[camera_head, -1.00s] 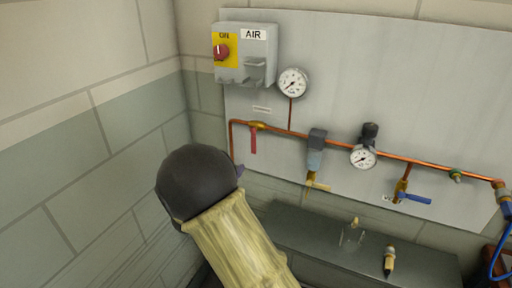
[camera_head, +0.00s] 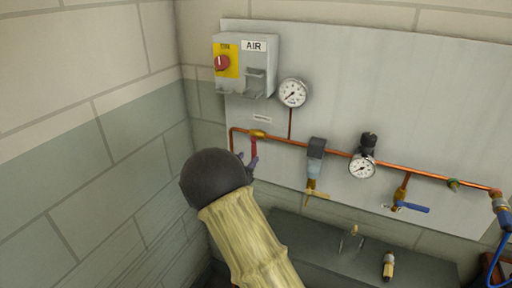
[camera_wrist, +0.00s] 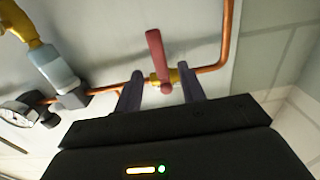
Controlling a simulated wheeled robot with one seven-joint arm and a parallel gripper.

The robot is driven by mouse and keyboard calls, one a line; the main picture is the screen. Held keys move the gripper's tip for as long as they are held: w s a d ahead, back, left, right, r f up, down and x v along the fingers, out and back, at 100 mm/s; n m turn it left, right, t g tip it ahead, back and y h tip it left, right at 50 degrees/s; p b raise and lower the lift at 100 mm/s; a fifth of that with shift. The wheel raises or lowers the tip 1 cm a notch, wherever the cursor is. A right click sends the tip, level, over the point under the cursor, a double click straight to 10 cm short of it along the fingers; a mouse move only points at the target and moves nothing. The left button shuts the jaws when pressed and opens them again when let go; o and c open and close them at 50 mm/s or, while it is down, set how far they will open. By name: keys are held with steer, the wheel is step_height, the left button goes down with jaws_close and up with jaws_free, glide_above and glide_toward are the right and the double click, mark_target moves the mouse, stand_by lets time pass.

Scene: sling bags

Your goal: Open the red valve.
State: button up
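The red valve handle (camera_head: 254,146) hangs down from a brass valve body (camera_head: 258,134) on the copper pipe, at the pipe's left end on the wall panel. My gripper (camera_head: 249,163) is beside the handle, its dark fingers partly hidden by my round black wrist. In the wrist view, seen upside down, the red handle (camera_wrist: 156,56) points up from the brass body (camera_wrist: 182,75). My gripper (camera_wrist: 162,88) is open, one finger on each side of the handle's pivot end, with gaps showing. I cannot tell whether the fingertips reach past the handle.
A grey AIR box (camera_head: 245,68) with a red knob (camera_head: 222,63) is above the valve. A pressure gauge (camera_head: 293,92) is right of it. A filter (camera_head: 315,160), a regulator gauge (camera_head: 362,167) and a blue-handled valve (camera_head: 410,207) follow along the pipe. The left brick wall (camera_head: 90,150) is close.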

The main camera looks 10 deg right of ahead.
mark_target(254, 152)
steer(key=p+x, duration=0.1)
steer(key=x, duration=0.6)
steer(key=shift+w+d+p, duration=0.3)
steer(key=shift+w, duration=0.05)
steer(key=shift+a+f, duration=0.1)
steer(key=shift+s, duration=0.15)
steer(key=shift+c, duration=0.7)
jaws_close()
